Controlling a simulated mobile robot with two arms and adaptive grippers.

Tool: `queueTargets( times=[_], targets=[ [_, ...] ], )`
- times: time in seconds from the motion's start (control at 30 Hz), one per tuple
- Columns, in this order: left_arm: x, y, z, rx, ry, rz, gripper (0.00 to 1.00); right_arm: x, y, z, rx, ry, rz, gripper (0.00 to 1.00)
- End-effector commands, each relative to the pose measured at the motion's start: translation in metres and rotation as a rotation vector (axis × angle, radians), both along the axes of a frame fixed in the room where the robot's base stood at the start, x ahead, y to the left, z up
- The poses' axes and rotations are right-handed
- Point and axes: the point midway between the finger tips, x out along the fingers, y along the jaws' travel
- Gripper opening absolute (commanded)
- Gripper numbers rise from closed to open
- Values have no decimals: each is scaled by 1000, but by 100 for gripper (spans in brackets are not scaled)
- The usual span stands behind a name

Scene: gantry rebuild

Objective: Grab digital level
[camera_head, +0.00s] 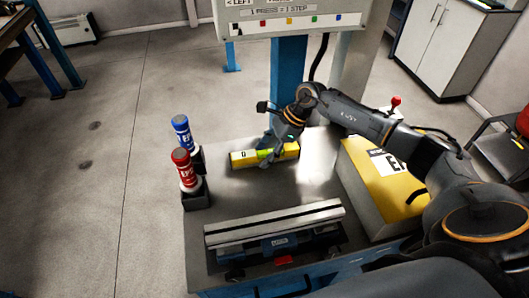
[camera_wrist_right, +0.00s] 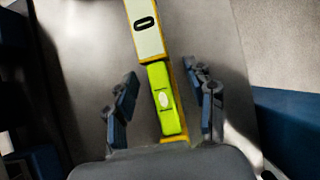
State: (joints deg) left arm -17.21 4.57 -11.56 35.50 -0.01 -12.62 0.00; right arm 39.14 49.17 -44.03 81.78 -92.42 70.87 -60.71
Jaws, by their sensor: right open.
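The digital level (camera_head: 243,158) is a yellow bar with a bright green-yellow middle part and a pale panel. It lies on the grey top of the workbench (camera_head: 240,195) in the head view. In the right wrist view the level (camera_wrist_right: 147,37) runs lengthwise up the picture. My right gripper (camera_head: 268,146) is at the level's middle from above. In the wrist view its open fingers (camera_wrist_right: 163,100) stand on either side of the green-yellow part, with gaps visible on both sides. My left gripper is not in view.
Blue (camera_head: 181,132) and red (camera_head: 184,168) bottles stand in dark holders at the bench's left edge. A metal rail (camera_head: 272,222) lies along the front. A yellow case (camera_head: 370,185) is on the right. A blue post (camera_head: 288,80) and a panel (camera_head: 290,22) rise behind.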

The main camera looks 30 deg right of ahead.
Motion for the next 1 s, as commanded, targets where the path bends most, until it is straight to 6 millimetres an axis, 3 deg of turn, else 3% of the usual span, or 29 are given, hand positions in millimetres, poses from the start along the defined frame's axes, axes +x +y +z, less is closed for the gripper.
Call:
queueTargets(
  times=[0.17,0.43,0.77,1.0],
  targets=[
    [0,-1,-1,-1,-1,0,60,0,0,0,0,-1,-1,53],
    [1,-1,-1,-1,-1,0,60,0,-1,0,0,-1,-1,0],
    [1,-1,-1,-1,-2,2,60,1,-1,2,1,-3,-1,0],
    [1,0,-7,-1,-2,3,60,2,-1,22,0,-7,0,0]
  ],
)
